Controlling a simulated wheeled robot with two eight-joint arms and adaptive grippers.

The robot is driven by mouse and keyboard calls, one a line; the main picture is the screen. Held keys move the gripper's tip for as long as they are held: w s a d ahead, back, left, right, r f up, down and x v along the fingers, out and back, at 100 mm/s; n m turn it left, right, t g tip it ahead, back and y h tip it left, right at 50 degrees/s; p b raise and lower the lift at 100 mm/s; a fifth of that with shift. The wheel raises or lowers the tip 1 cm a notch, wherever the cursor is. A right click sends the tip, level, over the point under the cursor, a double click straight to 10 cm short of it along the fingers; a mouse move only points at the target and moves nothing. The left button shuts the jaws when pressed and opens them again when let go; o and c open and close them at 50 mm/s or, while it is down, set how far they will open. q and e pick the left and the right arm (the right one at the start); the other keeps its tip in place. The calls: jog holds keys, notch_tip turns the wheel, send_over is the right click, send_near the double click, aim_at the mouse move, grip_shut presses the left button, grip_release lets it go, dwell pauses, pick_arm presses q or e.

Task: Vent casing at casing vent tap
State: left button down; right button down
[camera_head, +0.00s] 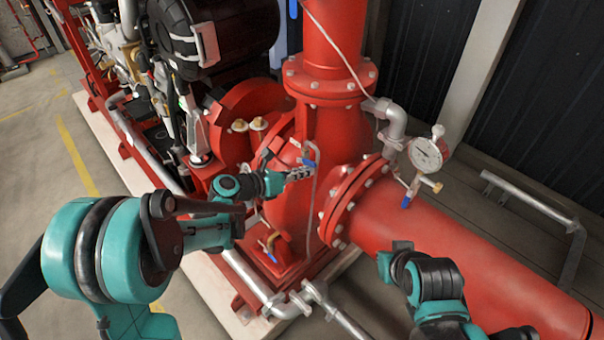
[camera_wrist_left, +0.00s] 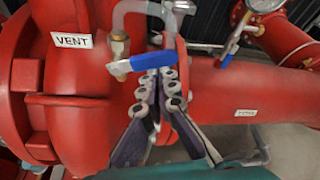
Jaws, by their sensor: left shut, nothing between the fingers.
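The casing vent tap is a small brass valve (camera_wrist_left: 119,46) with a blue lever (camera_wrist_left: 153,61), on the red pump casing (camera_wrist_left: 98,120) beside a "VENT" label (camera_wrist_left: 72,40). A bent grey pipe (camera_wrist_left: 140,7) rises from it. In the wrist view the lever points right, roughly level. My left gripper (camera_wrist_left: 163,74) is shut and empty, its fingertips just below the lever; I cannot tell whether they touch. In the head view the left gripper (camera_head: 301,173) is close to the blue lever (camera_head: 308,163). My right gripper (camera_head: 400,247) is over the red pipe; its fingers are unclear.
A pressure gauge (camera_head: 426,153) with a blue-handled valve stands on the large red pipe (camera_head: 470,255). Another small valve (camera_head: 270,247) sits low on the casing. The black engine (camera_head: 222,35) is at the back left. Open floor (camera_head: 35,150) lies at the left.

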pick_arm(q)
jog(key=shift+w+a+r+n+h, duration=0.1)
jog(key=shift+r+n+h, duration=0.1)
jog(key=shift+r+n, duration=0.25)
jog(key=shift+w+a+r+n+h, duration=0.1)
jog(key=shift+r+n+h, duration=0.15)
jog(key=shift+r, duration=0.3)
jog(key=shift+w+a+r+n+g, duration=0.15)
jog(key=shift+r+n+g, duration=0.15)
jog(key=shift+n, duration=0.3)
jog(key=shift+w+a+r+p, duration=0.25)
jog(key=shift+r+p, duration=0.1)
jog(key=shift+r, duration=0.1)
jog(key=shift+s+f, duration=0.1)
